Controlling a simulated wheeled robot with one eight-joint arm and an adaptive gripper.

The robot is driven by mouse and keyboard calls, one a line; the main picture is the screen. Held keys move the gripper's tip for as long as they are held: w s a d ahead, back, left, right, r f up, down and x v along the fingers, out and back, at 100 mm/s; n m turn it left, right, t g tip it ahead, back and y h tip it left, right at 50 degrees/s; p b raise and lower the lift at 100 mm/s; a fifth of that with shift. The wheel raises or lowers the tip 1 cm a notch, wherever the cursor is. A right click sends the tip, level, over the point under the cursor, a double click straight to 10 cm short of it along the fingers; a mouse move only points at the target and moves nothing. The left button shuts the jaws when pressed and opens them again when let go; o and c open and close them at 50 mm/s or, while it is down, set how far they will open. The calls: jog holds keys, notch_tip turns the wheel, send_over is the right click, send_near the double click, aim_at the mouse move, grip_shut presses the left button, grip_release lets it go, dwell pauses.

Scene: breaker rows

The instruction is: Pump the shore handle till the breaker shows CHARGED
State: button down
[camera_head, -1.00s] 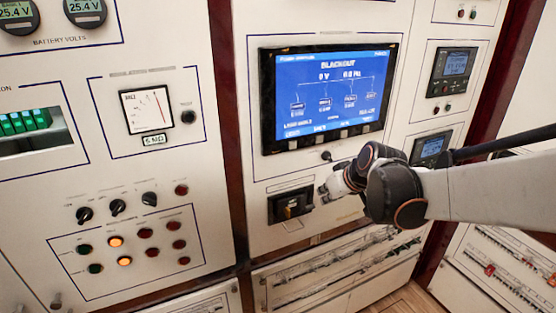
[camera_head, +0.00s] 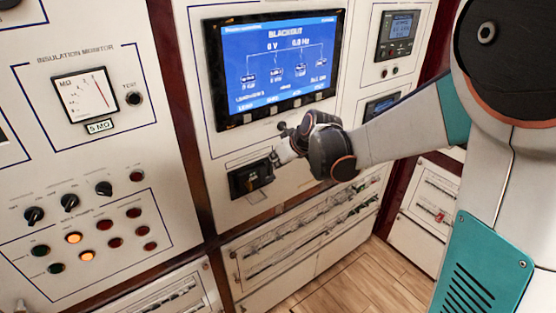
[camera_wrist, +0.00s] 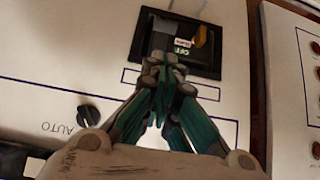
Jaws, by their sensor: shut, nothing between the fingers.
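The black breaker (camera_head: 250,179) is set in the white panel below the big blue screen. In the wrist view the breaker (camera_wrist: 216,66) shows a yellow handle (camera_wrist: 203,40), a green OFF flag (camera_wrist: 182,43) and a small white label above the flag that I cannot read. My gripper (camera_head: 276,159) is at the breaker's right side in the head view. In the wrist view my gripper (camera_wrist: 164,66) is shut and empty, its tips overlapping the breaker's edge beside the flag, apart from the yellow handle. I cannot tell whether the tips touch the breaker.
The blue screen (camera_head: 277,68) reads BLACKOUT and 0 V. An AUTO knob (camera_wrist: 88,114) sticks out of the panel near my gripper. Knobs and lamps fill the left panel (camera_head: 90,215). Wooden floor (camera_head: 365,285) shows at the lower right.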

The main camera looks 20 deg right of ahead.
aim_at(271, 179)
jog(key=x, duration=0.7)
jog(key=shift+b, duration=0.3)
jog(key=shift+s+f, duration=0.1)
jog(key=shift+s+t+b, duration=0.25)
jog(key=shift+t+b, duration=0.15)
jog(key=shift+b, duration=0.2)
jog(key=shift+s+d+f+t+y+b, duration=0.2)
jog(key=shift+s+f+t+y+b, duration=0.25)
jog(key=shift+b, duration=0.4)
jog(key=s+f+t+b, duration=0.1)
jog(key=b, duration=0.1)
jog(key=s+t+b, duration=0.1)
jog(key=t+b, duration=0.1)
jog(key=b, duration=0.1)
jog(key=shift+d+f+y, duration=0.25)
jog(key=shift+d+f, duration=0.1)
jog(key=shift+s+d+f+b, duration=0.2)
jog(key=shift+s+b, duration=0.25)
jog(key=shift+b, duration=0.3)
jog(key=shift+a, duration=0.1)
